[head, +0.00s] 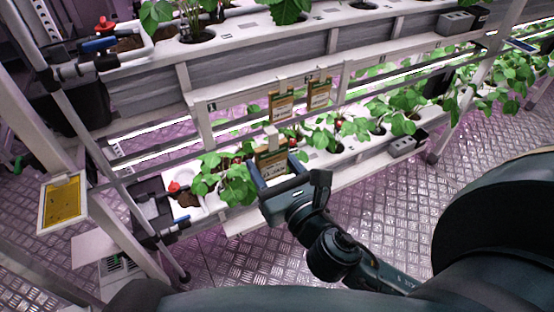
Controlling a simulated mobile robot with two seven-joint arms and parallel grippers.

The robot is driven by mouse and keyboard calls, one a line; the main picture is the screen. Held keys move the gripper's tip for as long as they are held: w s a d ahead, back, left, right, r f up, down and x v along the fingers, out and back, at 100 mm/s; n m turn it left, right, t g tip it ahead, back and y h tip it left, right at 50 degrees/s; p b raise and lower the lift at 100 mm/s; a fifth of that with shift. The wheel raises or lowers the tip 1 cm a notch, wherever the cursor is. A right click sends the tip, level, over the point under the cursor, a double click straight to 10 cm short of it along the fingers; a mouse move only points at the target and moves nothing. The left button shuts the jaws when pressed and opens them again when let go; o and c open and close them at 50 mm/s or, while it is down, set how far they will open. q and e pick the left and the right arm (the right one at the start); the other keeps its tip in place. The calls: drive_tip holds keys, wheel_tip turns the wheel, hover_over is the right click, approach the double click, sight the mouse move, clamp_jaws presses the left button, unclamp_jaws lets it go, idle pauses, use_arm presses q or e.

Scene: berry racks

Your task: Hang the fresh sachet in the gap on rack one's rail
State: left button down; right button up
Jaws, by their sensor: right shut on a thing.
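My right gripper (275,172) reaches in from the lower right, shut on a brown and green sachet with a pale label, the fresh sachet (273,160). A pale hook or tab shows at the sachet's top, just below the rail. The white rail (238,99) runs across the rack above it. Two similar sachets hang from the rail, a left one (281,105) and a right one (319,94). The held sachet is lower than both and nearest the left one; I see no contact with the rail. Bare rail shows left of the hanging sachets. My left gripper is out of view.
Leafy berry plants (235,182) grow in the lower white trough behind and beside my right gripper. An upper trough (235,38) stands above the rail. A yellow card (62,201) hangs at the left near a white post. The metal floor (380,220) is open at centre right.

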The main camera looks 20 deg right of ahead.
drive_tip(key=shift+w+a, duration=0.1)
drive_tip(key=shift+w, duration=0.15)
use_arm(q)
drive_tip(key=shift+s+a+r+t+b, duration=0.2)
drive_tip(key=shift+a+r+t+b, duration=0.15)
drive_tip(key=shift+b, duration=0.55)
use_arm(e)
drive_tip(key=w, duration=1.5)
drive_tip(key=shift+w+a+f, duration=0.2)
drive_tip(key=shift+a+f, duration=0.05)
drive_tip(key=shift+f, duration=0.15)
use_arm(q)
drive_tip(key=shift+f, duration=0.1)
